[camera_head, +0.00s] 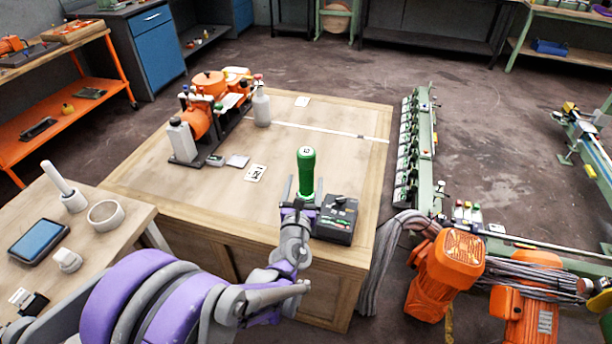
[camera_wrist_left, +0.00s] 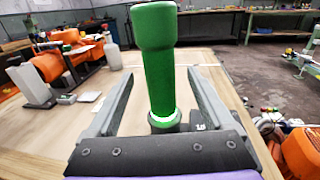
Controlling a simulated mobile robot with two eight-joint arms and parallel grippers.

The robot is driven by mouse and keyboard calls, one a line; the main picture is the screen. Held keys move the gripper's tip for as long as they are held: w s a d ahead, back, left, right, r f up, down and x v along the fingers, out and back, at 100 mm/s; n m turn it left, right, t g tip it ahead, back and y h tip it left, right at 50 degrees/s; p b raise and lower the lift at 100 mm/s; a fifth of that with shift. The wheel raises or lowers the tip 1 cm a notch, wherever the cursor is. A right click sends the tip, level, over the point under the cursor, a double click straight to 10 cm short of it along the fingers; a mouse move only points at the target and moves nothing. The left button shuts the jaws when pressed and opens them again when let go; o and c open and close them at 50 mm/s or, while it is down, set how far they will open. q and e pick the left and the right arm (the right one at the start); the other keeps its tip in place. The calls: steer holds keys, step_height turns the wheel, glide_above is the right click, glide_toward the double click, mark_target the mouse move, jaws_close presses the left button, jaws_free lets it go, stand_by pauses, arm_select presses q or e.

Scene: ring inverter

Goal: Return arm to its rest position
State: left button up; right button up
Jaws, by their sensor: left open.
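My left arm comes in from the lower left in the head view, over the wooden workbench (camera_head: 330,125). My left gripper (camera_head: 304,190) is open at the bench's front edge. A green cylinder (camera_head: 306,170) with a wider top stands upright beside a dark control box (camera_head: 337,218). In the left wrist view the green cylinder (camera_wrist_left: 157,65) stands between the two spread fingers (camera_wrist_left: 157,95), with gaps on both sides. The cylinder's foot is partly hidden by the gripper. My right gripper is not in view.
An orange machine (camera_head: 200,115) with white bottles stands at the bench's back left. A side table (camera_head: 100,245) holds a ring, a tablet and white parts. Orange motors (camera_head: 446,272) and cables lie right of the bench. The bench's middle is mostly clear.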

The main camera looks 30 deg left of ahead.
arm_select(q)
steer(key=s+r+n+g+y+p, duration=0.1)
steer(key=s+r+n+g+p, duration=0.15)
steer(key=s+n, duration=0.6)
steer(key=s+r+n+g+p, duration=0.1)
steer(key=s+n+g+p, duration=0.4)
steer(key=n, duration=0.6)
steer(key=s+d+n+g+h+p, duration=0.3)
steer(key=s+d+n+h, duration=0.4)
steer(key=s+d+n, duration=0.4)
steer(key=shift+s+d+n+g+h, duration=0.35)
steer(key=shift+d+n, duration=0.2)
steer(key=shift+d, duration=0.65)
